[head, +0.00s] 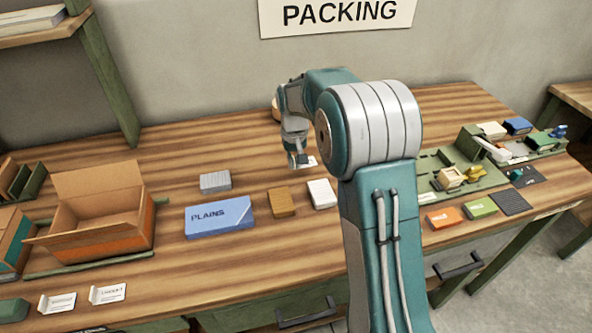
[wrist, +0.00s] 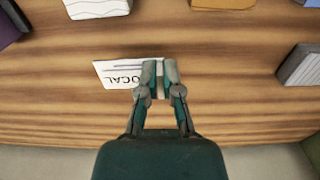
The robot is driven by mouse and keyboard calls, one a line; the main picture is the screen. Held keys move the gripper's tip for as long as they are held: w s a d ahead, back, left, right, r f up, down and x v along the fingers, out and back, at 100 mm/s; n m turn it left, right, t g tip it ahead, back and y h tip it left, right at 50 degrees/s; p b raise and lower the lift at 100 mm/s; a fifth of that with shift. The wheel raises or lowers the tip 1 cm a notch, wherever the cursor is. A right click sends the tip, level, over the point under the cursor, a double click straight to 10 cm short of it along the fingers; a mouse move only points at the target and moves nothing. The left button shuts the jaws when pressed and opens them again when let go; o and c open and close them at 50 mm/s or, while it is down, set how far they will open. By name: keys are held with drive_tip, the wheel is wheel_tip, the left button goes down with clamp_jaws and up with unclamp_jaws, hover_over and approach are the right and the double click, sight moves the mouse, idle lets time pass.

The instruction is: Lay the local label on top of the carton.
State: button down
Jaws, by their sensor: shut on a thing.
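The local label (wrist: 114,74) is a small white card with "OCAL" readable, upside down, in the wrist view. My gripper (wrist: 159,70) is at the card's right end, its two fingers close together, shut on it. In the head view my gripper (head: 299,160) is low over the back middle of the table, with a bit of the white card (head: 312,161) beside it. An open cardboard carton (head: 98,240) with an orange lower band and raised flaps stands at the left, well apart from my gripper. The gap between card and table cannot be told.
A blue "PLAINS" box (head: 219,217), a grey block (head: 215,182), a brown block (head: 281,203) and a white block (head: 321,194) lie between carton and arm. Two white cards (head: 108,293) (head: 57,303) lie in front of the carton. A green board (head: 480,184) with small items is right.

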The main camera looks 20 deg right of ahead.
sight(296, 177)
drive_tip(key=shift+w+d+f, duration=0.25)
drive_tip(key=shift+w+f, duration=0.1)
drive_tip(key=shift+f, duration=0.15)
drive_tip(key=shift+w+d+f, duration=0.1)
drive_tip(key=shift+f, duration=0.8)
drive_tip(key=shift+w+d+f, duration=0.1)
drive_tip(key=shift+f, duration=0.8)
drive_tip(key=shift+f, duration=0.1)
drive_tip(key=c, duration=0.8)
unclamp_jaws()
